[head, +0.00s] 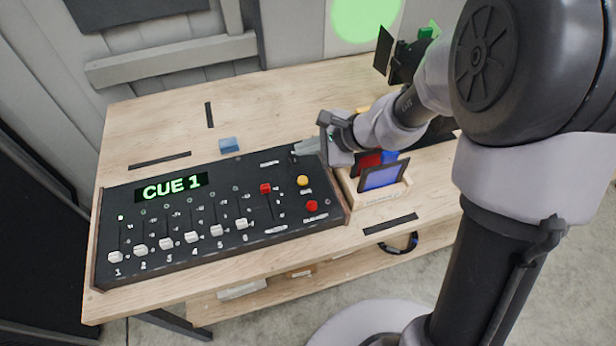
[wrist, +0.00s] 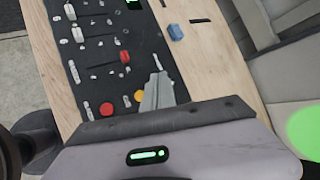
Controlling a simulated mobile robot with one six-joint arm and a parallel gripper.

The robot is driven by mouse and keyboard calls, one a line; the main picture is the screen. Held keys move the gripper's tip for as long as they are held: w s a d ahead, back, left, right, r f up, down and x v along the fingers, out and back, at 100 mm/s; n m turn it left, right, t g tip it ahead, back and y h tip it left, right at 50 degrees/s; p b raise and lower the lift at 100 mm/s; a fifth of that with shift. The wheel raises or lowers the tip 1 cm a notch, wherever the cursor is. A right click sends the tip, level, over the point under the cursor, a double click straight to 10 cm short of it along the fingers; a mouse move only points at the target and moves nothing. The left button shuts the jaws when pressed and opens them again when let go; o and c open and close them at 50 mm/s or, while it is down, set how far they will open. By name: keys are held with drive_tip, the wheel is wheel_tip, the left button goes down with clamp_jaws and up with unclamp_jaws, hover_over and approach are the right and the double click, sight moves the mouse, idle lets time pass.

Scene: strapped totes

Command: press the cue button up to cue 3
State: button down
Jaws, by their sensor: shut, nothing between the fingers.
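A black control desk (head: 215,215) lies on the wooden table, and its green display (head: 172,188) reads CUE 1. A yellow button (head: 302,180) and a round red button (head: 312,206) are at its right end; their labels are too small to read. In the wrist view the yellow button (wrist: 139,96) is just left of my fingers and the red button (wrist: 107,110) farther left. My gripper (head: 298,148) is shut and empty, its tips over the desk's back right corner, behind the yellow button. The closed fingers (wrist: 158,80) also show in the wrist view.
Several white sliders (head: 166,243) and one red slider (head: 265,188) stand up from the desk. A blue block (head: 229,145) lies behind it. A wooden tray (head: 372,205) with coloured panels stands close on the right. The table's back left is mostly clear.

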drive_tip(key=b, duration=0.6)
hover_over(306, 181)
wheel_tip(306, 181, down, 8)
drive_tip(key=shift+r, duration=0.1)
drive_tip(key=shift+f+b, duration=0.55)
drive_tip(key=shift+b, duration=0.1)
idle(1.1)
drive_tip(key=shift+f+b, duration=0.4)
drive_tip(key=shift+b, duration=0.15)
drive_tip(key=shift+f+b, duration=0.35)
drive_tip(key=shift+b, duration=0.15)
idle(0.3)
idle(0.4)
drive_tip(key=shift+r+p, duration=0.55)
drive_tip(key=shift+r, duration=0.25)
drive_tip(key=shift+r+p, duration=1.9)
drive_tip(key=shift+r, duration=0.6)
